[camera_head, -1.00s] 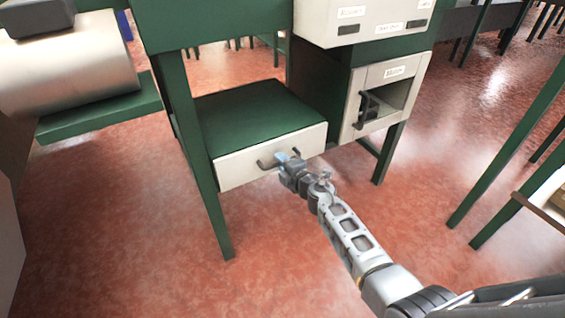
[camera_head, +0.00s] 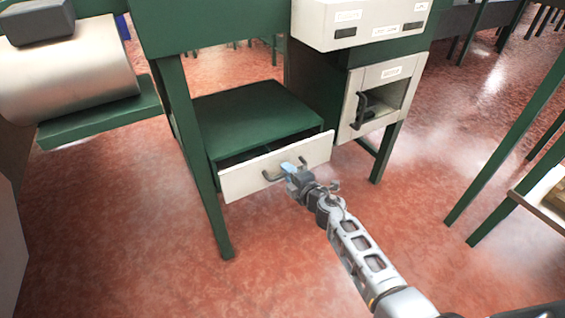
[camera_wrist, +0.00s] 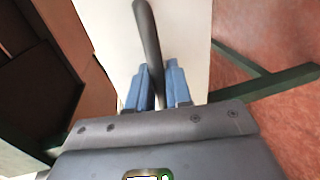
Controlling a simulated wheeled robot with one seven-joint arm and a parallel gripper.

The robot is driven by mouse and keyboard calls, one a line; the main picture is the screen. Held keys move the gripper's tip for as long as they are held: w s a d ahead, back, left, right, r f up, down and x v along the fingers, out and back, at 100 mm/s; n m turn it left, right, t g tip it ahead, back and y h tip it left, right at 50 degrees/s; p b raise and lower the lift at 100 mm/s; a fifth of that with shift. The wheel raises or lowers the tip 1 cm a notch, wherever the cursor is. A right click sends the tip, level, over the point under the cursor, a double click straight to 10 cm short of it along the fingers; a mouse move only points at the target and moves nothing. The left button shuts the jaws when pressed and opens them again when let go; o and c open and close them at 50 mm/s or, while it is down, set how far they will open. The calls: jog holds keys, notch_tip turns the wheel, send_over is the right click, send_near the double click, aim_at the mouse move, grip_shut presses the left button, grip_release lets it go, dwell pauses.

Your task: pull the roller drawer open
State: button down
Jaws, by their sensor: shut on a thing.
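The roller drawer (camera_head: 240,180) has a pale front panel and sits in the green bench frame, low in the middle of the head view. It is partly open, with a dark gap showing behind its front. Its dark bar handle (camera_head: 272,176) is on the front panel; in the wrist view the handle (camera_wrist: 147,35) runs down between the blue fingers. My gripper (camera_head: 291,168) is at the right part of the handle, shut on it. The fingertips also show in the wrist view (camera_wrist: 160,85). What lies inside the drawer is too dark to tell.
A pale cabinet with a dark handle (camera_head: 360,108) and an opening stands right of the drawer. A green leg (camera_head: 205,190) stands at the drawer's left. A metal roller (camera_head: 75,75) is at the upper left. The red floor (camera_head: 190,275) in front is clear.

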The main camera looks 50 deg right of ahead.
jog(key=f+p+v, duration=0.1)
jog(key=f+v, duration=0.2)
jog(key=v, duration=1.3)
jog(key=shift+s+a+f, duration=0.2)
jog(key=shift+s+f, duration=0.05)
jog(key=shift+s, duration=0.35)
jog(key=c, duration=1.2)
grip_release()
jog(key=v, duration=0.8)
jog(key=shift+w, duration=0.1)
jog(key=s+a+r+m+y+p, duration=0.1)
jog(key=s+a+r+m+p, duration=0.2)
jog(key=r, duration=0.7)
jog(key=s+a+r+m+y+p, duration=0.1)
jog(key=s+a+r+m+p, duration=0.3)
jog(key=s+a+r+m, duration=0.3)
jog(key=s+a+r+m+y+p, duration=0.2)
jog(key=s+a+r, duration=0.5)
jog(key=r, duration=0.8)
jog(key=s+m+p, duration=0.1)
jog(key=m, duration=0.1)
jog(key=shift+s+a+m, duration=0.2)
jog(key=shift+m, duration=0.2)
